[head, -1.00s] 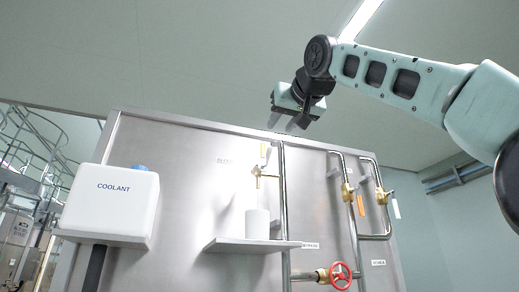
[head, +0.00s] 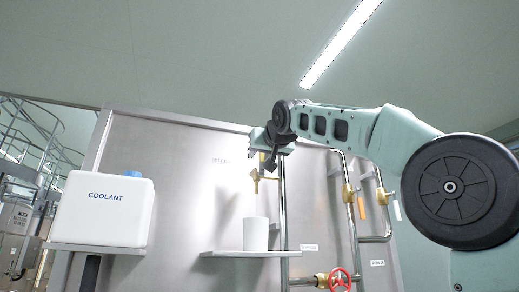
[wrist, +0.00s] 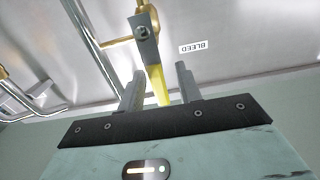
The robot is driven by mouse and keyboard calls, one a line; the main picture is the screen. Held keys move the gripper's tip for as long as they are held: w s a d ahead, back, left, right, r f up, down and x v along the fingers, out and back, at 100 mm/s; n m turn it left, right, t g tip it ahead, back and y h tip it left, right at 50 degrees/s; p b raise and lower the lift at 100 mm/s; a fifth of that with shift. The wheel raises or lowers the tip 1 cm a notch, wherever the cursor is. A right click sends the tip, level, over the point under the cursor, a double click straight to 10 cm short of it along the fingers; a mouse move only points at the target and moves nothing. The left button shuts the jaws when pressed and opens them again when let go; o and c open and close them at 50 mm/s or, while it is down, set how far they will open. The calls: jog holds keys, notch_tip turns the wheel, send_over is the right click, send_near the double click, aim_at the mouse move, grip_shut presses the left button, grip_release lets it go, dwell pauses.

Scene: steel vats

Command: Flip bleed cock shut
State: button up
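The bleed cock is a small brass valve (head: 256,184) on the steel vat's face, above a white cup. In the wrist view it has a grey body (wrist: 144,38) and a yellow lever (wrist: 160,86) beside an upside-down BLEED label (wrist: 193,47). The lever reaches between the two fingers of my gripper (wrist: 159,72). The fingers stand apart, with a gap visible on each side of the lever. In the head view my gripper (head: 268,160) is just above the cock and hides the lever.
A white cup (head: 256,234) stands on a shelf (head: 225,254) below the cock. A vertical pipe (head: 283,215) runs close to its right. More pipes with brass valves (head: 348,193) and a red handwheel (head: 340,280) are further right. A white COOLANT box (head: 103,210) is at left.

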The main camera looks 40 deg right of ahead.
jog(key=shift+w+d, duration=0.15)
jog(key=shift+w, duration=0.45)
grip_shut()
